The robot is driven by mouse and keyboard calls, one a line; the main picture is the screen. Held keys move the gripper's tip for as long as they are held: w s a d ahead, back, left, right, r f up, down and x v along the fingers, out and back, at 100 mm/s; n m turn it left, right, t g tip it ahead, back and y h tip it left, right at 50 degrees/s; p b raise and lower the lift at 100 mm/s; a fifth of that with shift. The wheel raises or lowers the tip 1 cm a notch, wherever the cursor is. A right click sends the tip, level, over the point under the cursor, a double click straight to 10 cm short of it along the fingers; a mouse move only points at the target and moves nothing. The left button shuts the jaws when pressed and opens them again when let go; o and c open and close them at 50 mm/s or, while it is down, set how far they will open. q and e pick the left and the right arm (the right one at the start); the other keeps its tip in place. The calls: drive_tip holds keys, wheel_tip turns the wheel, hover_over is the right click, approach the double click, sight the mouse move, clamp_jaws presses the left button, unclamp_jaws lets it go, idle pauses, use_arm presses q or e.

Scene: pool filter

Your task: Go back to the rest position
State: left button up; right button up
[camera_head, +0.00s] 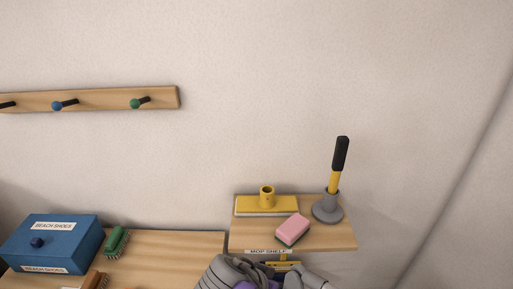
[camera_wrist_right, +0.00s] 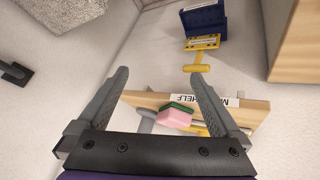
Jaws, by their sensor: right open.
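My right gripper (camera_wrist_right: 157,80) is open in the right wrist view, with its two grey fingers spread and nothing between their tips. The mop shelf (camera_wrist_right: 255,112) with its label lies beyond the fingers, and a pink and green sponge (camera_wrist_right: 175,113) on it shows below the gap. In the head view, grey and purple parts of my arm show at the bottom edge, in front of the mop shelf (camera_head: 345,236); the fingertips cannot be made out there. My left gripper is not in view.
The shelf holds a yellow mop head (camera_head: 267,200), the sponge (camera_head: 292,229) and a black-handled tool in a grey holder (camera_head: 328,209). A blue box (camera_head: 50,243) and green brush (camera_head: 117,242) are at left. A peg rail (camera_head: 100,98) is on the wall.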

drive_tip(key=s+d+f+n+y, duration=0.2)
drive_tip(key=s+d+f, duration=0.2)
drive_tip(key=d, duration=0.2)
drive_tip(key=s+d+f+n+y+p, duration=0.1)
drive_tip(key=s+d+f+n+y, duration=0.2)
drive_tip(key=s+d+f, duration=0.1)
drive_tip(key=shift+s+d, duration=0.5)
drive_tip(key=shift+d, duration=0.5)
